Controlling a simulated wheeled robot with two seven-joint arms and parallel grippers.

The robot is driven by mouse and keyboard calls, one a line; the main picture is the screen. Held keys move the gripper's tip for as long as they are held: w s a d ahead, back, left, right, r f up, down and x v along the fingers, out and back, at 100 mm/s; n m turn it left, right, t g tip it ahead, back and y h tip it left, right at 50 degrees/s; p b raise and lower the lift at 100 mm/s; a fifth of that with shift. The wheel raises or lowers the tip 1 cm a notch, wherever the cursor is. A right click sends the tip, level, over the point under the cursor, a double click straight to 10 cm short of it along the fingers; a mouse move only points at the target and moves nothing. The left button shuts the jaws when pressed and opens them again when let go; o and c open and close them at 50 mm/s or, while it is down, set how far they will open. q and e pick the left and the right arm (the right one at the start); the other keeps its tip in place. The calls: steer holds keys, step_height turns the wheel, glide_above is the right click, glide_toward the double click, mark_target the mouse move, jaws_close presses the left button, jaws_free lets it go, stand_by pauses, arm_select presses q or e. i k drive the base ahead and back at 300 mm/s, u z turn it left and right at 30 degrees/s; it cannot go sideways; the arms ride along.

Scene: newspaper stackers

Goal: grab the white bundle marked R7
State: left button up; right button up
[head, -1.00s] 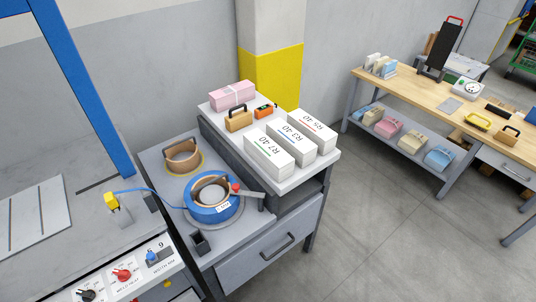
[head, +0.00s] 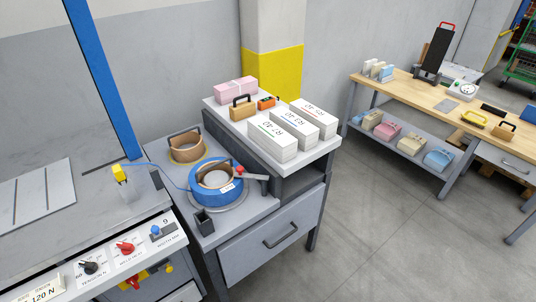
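The white bundle marked R7 (head: 272,141) lies on the raised light-grey shelf (head: 311,162) of the workbench in the middle of the head view. Its label reads R7 40, with a green line under it. It is the nearest and leftmost of three white bundles lying side by side. The bundle marked R3 (head: 296,125) is beside it, and the one with a red line (head: 316,116) is at the right end. Nothing is touching the R7 bundle from above. Neither of my grippers shows in the head view.
A wooden block with a black handle (head: 243,109), an orange device (head: 267,103) and a pink bundle (head: 236,90) share the shelf. A blue strap reel (head: 216,185) with a lever and a black cup (head: 204,221) stand on the lower top. Clear floor (head: 375,220) lies right.

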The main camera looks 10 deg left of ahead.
mark_target(279, 143)
steer(key=u, duration=0.4)
steer(key=i, duration=1)
